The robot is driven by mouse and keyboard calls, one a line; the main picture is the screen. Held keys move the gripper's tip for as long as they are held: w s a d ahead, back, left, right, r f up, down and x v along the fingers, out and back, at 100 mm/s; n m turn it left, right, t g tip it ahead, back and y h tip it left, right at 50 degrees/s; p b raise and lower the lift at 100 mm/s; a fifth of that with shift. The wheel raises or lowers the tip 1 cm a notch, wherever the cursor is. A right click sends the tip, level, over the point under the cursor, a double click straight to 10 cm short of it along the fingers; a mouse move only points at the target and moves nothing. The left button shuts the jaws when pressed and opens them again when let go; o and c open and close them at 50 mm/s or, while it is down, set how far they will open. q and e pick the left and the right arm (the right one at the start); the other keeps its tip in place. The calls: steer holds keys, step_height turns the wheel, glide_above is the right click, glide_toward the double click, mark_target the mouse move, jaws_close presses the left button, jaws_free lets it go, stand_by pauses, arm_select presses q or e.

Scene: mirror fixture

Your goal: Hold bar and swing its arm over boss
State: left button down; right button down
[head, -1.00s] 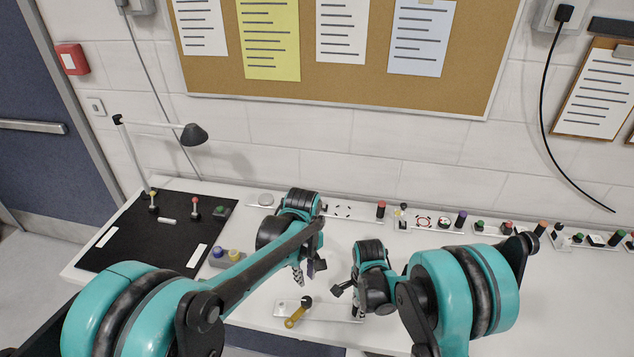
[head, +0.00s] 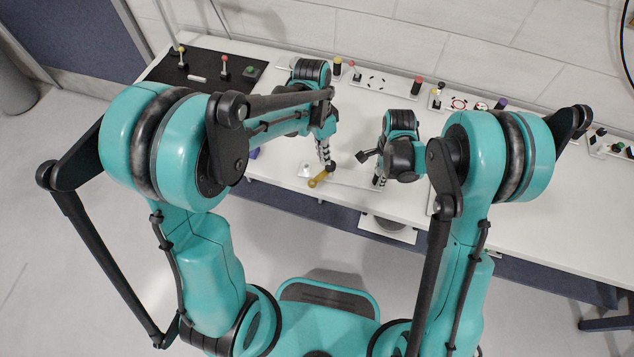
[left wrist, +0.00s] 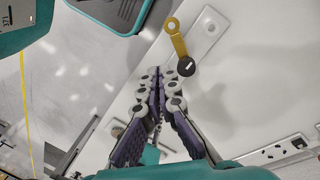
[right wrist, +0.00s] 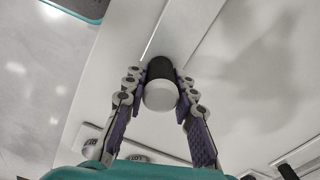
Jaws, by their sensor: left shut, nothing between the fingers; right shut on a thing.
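A yellow arm (head: 320,177) with a ring at its free end lies over a white plate (head: 350,174) on the bench. Its other end is at a black round knob (head: 332,157). In the left wrist view the yellow arm (left wrist: 178,42) and dark knob (left wrist: 187,67) are just beyond my left gripper (left wrist: 161,74), which is shut and empty. A small grey round feature (left wrist: 211,28) shows on the plate; I cannot tell whether it is the boss. My right gripper (right wrist: 160,78) is shut around a black cylinder with a pale end (right wrist: 160,97), seemingly the bar, at the plate's right end.
A black mat (head: 205,66) with small knobs lies at the back left. Several coloured buttons and knobs, including a red one (head: 417,84), line the bench's back. The bench's front edge runs close below the plate. The white top right of my right gripper is largely clear.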

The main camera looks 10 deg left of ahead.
mark_target(321, 176)
arm_select(q)
steer(key=s+m, duration=0.1)
steer(key=m, duration=0.4)
steer(key=s+f+m+h, duration=0.1)
steer(key=m, duration=0.4)
steer(key=s+m, duration=0.1)
steer(key=m, duration=0.4)
steer(key=shift+s+a+f+g, duration=0.2)
steer(key=shift+s+a+g, duration=0.1)
steer(key=shift+g, duration=0.1)
step_height(321, 176, down, 9)
steer(key=shift+w+a+f, duration=0.2)
steer(key=shift+w+a, duration=0.1)
